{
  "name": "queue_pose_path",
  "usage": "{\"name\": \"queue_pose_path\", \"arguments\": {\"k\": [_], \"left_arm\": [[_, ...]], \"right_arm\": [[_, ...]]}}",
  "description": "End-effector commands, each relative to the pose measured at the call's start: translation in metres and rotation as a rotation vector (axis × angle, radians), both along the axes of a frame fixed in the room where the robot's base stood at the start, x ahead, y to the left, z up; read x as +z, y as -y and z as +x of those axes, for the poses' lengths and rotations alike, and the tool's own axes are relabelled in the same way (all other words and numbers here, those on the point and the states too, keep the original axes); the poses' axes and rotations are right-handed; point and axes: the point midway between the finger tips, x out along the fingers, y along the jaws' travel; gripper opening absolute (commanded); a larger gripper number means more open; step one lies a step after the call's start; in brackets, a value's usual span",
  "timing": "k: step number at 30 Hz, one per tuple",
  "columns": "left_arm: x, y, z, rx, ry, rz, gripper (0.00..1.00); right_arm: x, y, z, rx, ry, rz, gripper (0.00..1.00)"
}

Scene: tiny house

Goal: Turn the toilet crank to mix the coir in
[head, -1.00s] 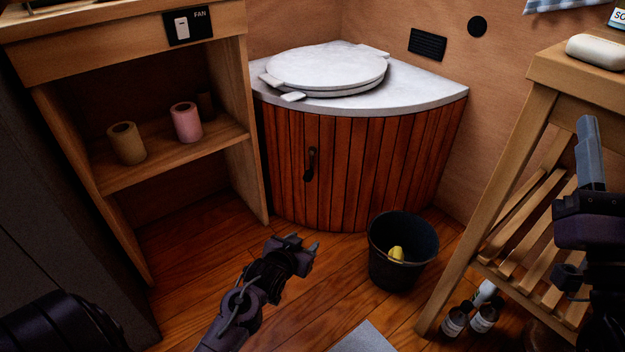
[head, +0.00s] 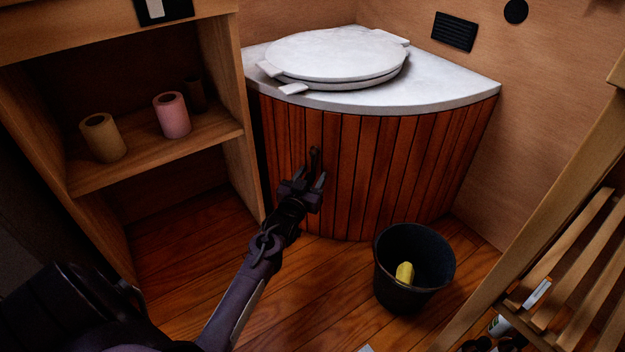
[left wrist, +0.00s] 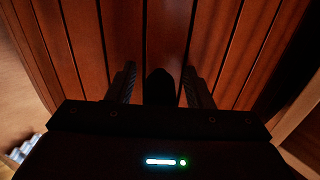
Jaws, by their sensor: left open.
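The toilet is a corner cabinet with red-brown slatted front (head: 400,150) and a white top; its round white lid (head: 340,55) is down. The black crank (head: 314,158) is on the slatted front, its lower part hidden behind my left gripper. My left gripper (head: 311,178) is open, with its fingers at the crank's lower end. In the left wrist view, the left gripper (left wrist: 160,78) faces the slats, and a dark rounded shape, which may be the crank's handle, shows between the fingers. I cannot tell whether they touch. My right gripper is not in view.
A black bucket (head: 413,270) with a yellow thing in it stands on the floor right of my left arm. A wooden shelf unit (head: 165,155) with paper rolls is on the left. A slatted wooden rack (head: 560,265) is on the right.

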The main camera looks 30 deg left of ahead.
Motion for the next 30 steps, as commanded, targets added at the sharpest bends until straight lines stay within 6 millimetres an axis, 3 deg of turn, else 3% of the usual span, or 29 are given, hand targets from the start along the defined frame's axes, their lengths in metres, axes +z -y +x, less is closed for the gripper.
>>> {"name": "queue_pose_path", "arguments": {"k": [12, 22, 30], "left_arm": [[0.0007, -0.0021, 0.0104, 0.000, -0.001, 0.000, 0.45], [0.0007, -0.0021, 0.0102, 0.000, 0.000, 0.000, 0.02], [0.0009, -0.0029, 0.0101, 0.000, 0.001, -0.004, 0.00]], "right_arm": [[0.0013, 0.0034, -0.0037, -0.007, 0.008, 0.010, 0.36], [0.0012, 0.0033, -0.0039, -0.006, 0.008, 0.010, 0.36], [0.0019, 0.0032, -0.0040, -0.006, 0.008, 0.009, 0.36]]}}
